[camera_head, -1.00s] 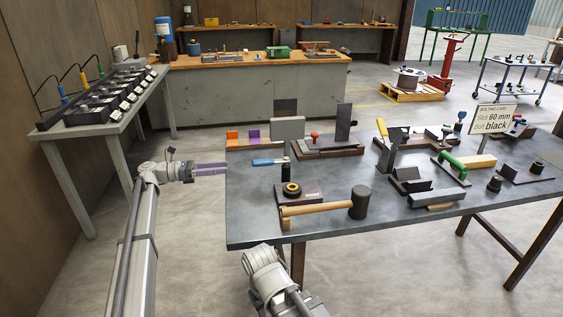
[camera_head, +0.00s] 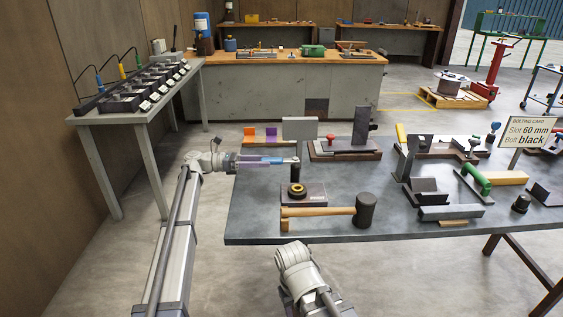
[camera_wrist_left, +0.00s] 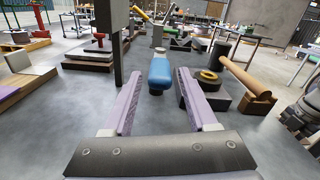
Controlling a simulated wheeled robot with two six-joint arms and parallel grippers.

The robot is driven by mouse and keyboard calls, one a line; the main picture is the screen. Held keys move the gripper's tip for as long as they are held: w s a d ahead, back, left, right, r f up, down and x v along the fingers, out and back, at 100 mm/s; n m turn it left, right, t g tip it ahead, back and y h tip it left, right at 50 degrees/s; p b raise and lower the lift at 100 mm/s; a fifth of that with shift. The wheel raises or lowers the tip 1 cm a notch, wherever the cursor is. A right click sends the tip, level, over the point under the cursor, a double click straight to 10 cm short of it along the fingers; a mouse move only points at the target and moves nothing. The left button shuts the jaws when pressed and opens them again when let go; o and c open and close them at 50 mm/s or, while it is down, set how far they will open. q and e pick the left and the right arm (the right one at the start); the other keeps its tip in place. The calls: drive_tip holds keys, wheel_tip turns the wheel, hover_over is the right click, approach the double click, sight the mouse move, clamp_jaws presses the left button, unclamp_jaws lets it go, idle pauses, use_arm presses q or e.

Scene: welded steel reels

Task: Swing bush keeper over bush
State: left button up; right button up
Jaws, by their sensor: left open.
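A blue handle (camera_head: 272,160) with a pale metal end lies over the table's left part; I cannot tell for sure whether it is the bush keeper. My left gripper (camera_head: 264,162) reaches in from the left, its purple fingers open on either side of the handle. In the left wrist view the blue handle (camera_wrist_left: 160,73) sits between the fingertips, with a visible gap to each finger. A brass-coloured ring with a dark centre, likely the bush (camera_head: 296,189), sits on a dark block nearer me; it also shows right of the fingers in the wrist view (camera_wrist_left: 207,77). My right gripper is not in view.
A wooden mallet (camera_head: 329,212) lies near the table's front edge. A grey upright plate (camera_head: 300,129) stands behind the handle; orange and purple blocks (camera_head: 260,135) are left of it. Fixtures (camera_head: 343,146) crowd the right. The front-left tabletop (camera_head: 250,215) is clear.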

sight(280, 161)
use_arm(q)
drive_tip(key=d, duration=0.6)
drive_tip(key=shift+d, duration=0.15)
drive_tip(key=shift+c, duration=0.3)
clamp_jaws()
idle(0.9)
